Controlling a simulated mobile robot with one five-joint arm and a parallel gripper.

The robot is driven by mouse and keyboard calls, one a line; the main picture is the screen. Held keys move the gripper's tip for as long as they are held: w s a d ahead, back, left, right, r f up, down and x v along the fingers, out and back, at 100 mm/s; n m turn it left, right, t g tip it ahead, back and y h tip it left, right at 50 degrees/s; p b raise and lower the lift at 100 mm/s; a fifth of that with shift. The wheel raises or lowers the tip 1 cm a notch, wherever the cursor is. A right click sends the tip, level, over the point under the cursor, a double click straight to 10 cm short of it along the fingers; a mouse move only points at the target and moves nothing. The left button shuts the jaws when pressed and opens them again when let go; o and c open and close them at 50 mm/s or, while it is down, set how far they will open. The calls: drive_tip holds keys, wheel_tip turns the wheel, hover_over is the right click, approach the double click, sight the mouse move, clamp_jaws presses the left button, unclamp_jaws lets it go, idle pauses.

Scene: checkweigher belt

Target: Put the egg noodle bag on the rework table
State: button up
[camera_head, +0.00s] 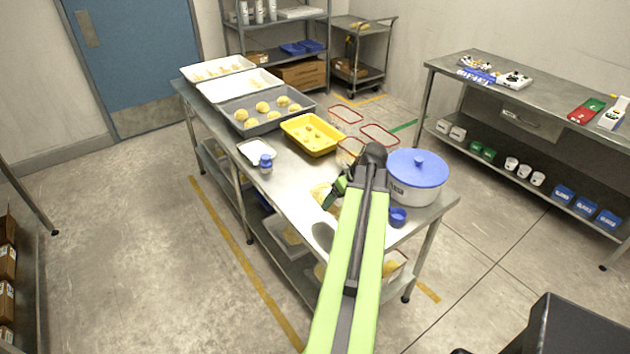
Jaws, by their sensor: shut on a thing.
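My gripper (335,196) is over the near part of the steel table in the middle (285,178). It is shut on a pale yellow thing (320,190), which I take to be the egg noodle bag. My arm and jaws hide much of it, and no label can be read. I cannot tell whether it touches the table top. No sign shows which table is the rework table; another steel table (450,70) stands at the right.
A white pot with a blue lid (418,168) and a blue cup (397,217) stand just right of my arm. A yellow tray (310,136), a grey tray of dough balls (266,112) and a blue-capped jar (265,163) are farther back.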

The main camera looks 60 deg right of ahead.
drive_tip(key=w+d+f+b, duration=0.1)
drive_tip(key=w+d+f, duration=0.1)
drive_tip(key=w+d+f+b, duration=0.1)
drive_tip(key=w+d+f, duration=0.1)
drive_tip(key=shift+w+b, duration=0.25)
drive_tip(key=shift+b, duration=0.15)
drive_tip(key=shift+w+d+f, duration=0.15)
drive_tip(key=shift+w+d, duration=0.1)
drive_tip(key=shift+w, duration=0.15)
wheel_tip(320, 180, down, 4)
drive_tip(key=b, duration=0.4)
drive_tip(key=shift+f, duration=0.15)
drive_tip(key=shift+r, duration=0.25)
drive_tip(key=o, duration=2)
drive_tip(key=p+v, duration=1.1)
drive_tip(key=v, duration=0.1)
drive_tip(key=shift+s, duration=0.1)
